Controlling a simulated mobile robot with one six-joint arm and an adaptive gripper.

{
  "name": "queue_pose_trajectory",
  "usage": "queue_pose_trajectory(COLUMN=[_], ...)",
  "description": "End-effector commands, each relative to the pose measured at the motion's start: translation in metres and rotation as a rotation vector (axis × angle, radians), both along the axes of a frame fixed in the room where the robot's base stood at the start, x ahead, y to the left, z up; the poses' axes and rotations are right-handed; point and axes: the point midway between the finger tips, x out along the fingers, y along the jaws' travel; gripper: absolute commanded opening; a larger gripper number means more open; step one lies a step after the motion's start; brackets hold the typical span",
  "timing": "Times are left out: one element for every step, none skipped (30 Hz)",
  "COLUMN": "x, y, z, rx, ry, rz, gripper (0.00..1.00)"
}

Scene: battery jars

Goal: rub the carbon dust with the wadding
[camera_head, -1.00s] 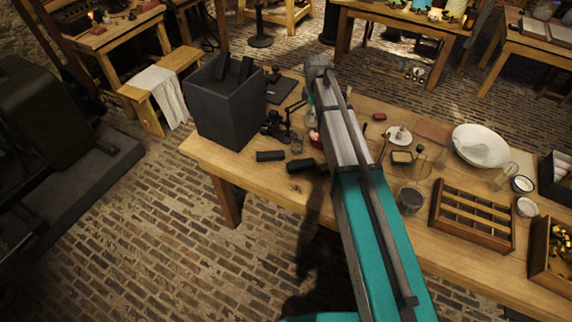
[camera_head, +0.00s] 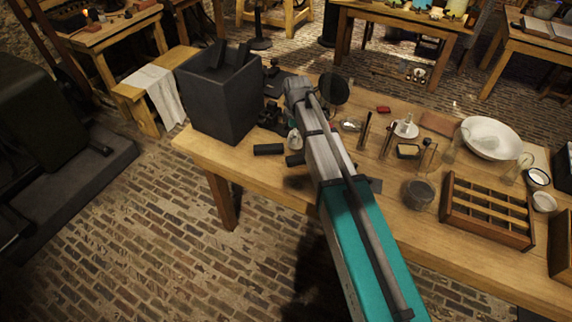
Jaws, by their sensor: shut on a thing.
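My arm reaches over the workbench from the bottom, and its grey wrist is above the bench's back left part. The jaws are hidden behind the wrist, so I cannot see what they hold. A small pale object (camera_head: 294,141) shows just left of the wrist. It may be the wadding, but it is too small to tell. I cannot pick out the carbon dust with certainty. A dark patch (camera_head: 299,182) lies on the bench left of my arm, and it may be shadow.
A tall dark box (camera_head: 218,105) stands at the bench's left end, with black cylinders (camera_head: 268,149) near it. Right of my arm are upright rods (camera_head: 388,140), a dark jar (camera_head: 418,194), a wooden compartment tray (camera_head: 487,234) and a white bowl (camera_head: 490,137).

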Motion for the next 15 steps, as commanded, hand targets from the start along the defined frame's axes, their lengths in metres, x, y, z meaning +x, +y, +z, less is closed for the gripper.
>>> queue_pose_trajectory(x=[-0.008,-0.011,-0.015,-0.018,-0.021,-0.025,-0.027,-0.029,-0.032,-0.034,-0.036,-0.038,-0.039,-0.040,-0.041], y=[0.004,0.006,0.009,0.011,0.013,0.015,0.017,0.018,0.020,0.021,0.023,0.024,0.025,0.026,0.027], z=[-0.017,-0.022,-0.029,-0.033,-0.037,-0.042,-0.046,-0.049,-0.053,-0.056,-0.058,-0.061,-0.062,-0.063,-0.064], rx=[0.000,0.000,0.000,0.000,0.000,0.000,0.000,0.000,0.000,0.000,0.000,0.000,0.000,0.000,0.000], ry=[0.000,0.000,0.000,0.000,0.000,0.000,0.000,0.000,0.000,0.000,0.000,0.000,0.000,0.000,0.000], rz=[0.001,0.001,0.001,0.002,0.003,0.003,0.002,0.002,0.001,0.001,0.002,0.002,0.002,0.002,0.003], gripper=[0.20,0.20,0.20,0.20,0.20,0.20,0.20,0.20,0.20,0.20,0.20,0.20,0.20,0.20,0.20])
